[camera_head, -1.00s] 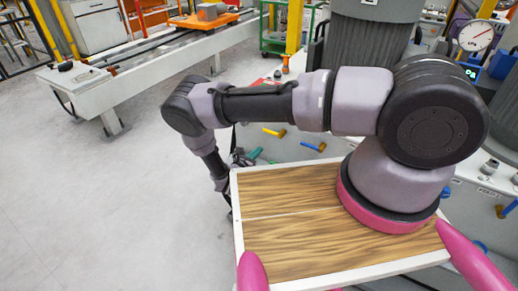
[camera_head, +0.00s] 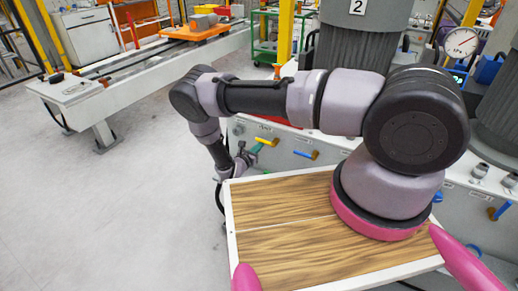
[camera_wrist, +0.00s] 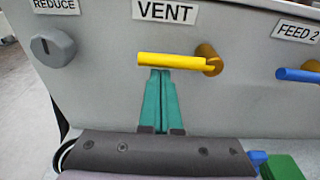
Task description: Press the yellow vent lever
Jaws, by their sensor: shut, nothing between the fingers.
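The yellow vent lever (camera_wrist: 170,60) sticks out to the left from a brass-coloured pivot (camera_wrist: 208,62) on the grey panel, under a VENT label (camera_wrist: 165,12). It lies nearly level. It also shows in the head view (camera_head: 267,142). My gripper (camera_wrist: 161,74) has teal fingers that are shut with nothing between them. In the wrist view their tips meet the lower edge of the lever near its middle; I cannot tell whether they touch it. In the head view my gripper (camera_head: 254,149) is beside the lever, partly hidden by my wrist.
A grey knob (camera_wrist: 53,46) labelled REDUCE is to the left of the lever. A blue lever (camera_wrist: 298,75) labelled FEED 2 is to the right. A green part (camera_wrist: 282,168) shows at the lower right. Open floor (camera_head: 100,210) lies left of the panel.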

